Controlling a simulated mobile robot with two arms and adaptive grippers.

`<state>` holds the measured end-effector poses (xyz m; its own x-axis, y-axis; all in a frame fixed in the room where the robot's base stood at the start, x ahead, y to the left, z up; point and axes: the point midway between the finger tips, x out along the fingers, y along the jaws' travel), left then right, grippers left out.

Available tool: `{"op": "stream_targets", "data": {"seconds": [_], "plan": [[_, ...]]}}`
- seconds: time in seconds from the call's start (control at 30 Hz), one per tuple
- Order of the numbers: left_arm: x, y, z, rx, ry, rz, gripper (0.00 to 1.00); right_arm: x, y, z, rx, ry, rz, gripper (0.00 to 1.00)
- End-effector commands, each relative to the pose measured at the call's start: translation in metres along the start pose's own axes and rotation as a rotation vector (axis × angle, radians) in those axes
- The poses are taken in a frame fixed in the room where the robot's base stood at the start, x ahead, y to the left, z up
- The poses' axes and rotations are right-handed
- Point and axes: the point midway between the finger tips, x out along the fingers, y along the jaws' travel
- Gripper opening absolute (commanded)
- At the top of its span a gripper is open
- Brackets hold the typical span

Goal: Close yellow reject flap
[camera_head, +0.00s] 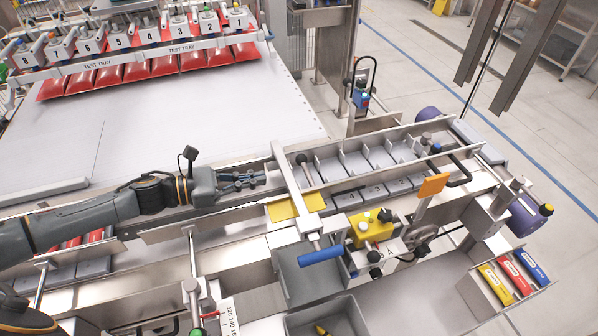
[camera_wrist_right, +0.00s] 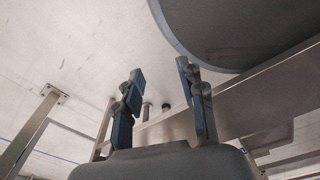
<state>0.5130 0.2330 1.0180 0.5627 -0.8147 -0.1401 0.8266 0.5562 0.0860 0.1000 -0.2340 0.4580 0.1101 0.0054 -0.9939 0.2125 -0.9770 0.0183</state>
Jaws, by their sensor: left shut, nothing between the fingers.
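A flat yellow plate, which looks like the reject flap (camera_head: 284,209), sits at the near side of the conveyor channel (camera_head: 230,205), above a grey bin. A metal bar crosses beside it; I cannot tell whether the flap is open or shut. My left gripper (camera_head: 262,180) reaches in from the left, above the channel, with its fingers together and empty. It is just up and left of the flap, apart from it. My right gripper (camera_wrist_right: 160,70) shows only in the right wrist view, with its two fingers spread and nothing between them.
A yellow valve block (camera_head: 368,228) and an orange plate (camera_head: 433,185) stand further right. Compartments (camera_head: 365,162) line the conveyor. A broad white table (camera_head: 200,120) lies behind, mostly clear.

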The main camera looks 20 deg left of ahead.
Motion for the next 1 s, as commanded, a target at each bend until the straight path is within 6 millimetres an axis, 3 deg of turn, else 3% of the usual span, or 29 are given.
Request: {"op": "stream_targets", "data": {"seconds": [0.1, 0.3, 0.63, 0.77, 1.0], "plan": [[0.001, -0.001, -0.009, 0.000, 0.000, 0.000, 0.00, 0.009, -0.001, 0.006, 0.000, -0.008, -0.001, 0.40], [0.001, -0.001, -0.010, 0.000, 0.000, 0.000, 0.00, 0.009, -0.003, 0.021, 0.000, -0.029, -0.004, 0.40], [0.005, 0.000, -0.008, 0.000, -0.002, 0.001, 0.00, 0.006, -0.003, 0.019, 0.000, -0.027, -0.003, 0.40], [0.020, 0.000, -0.005, 0.000, -0.005, 0.001, 0.00, -0.003, -0.002, 0.015, 0.000, -0.023, -0.003, 0.40], [0.065, 0.000, -0.004, 0.000, -0.004, 0.000, 0.00, -0.023, -0.001, 0.010, 0.000, -0.018, -0.002, 0.40]]}}
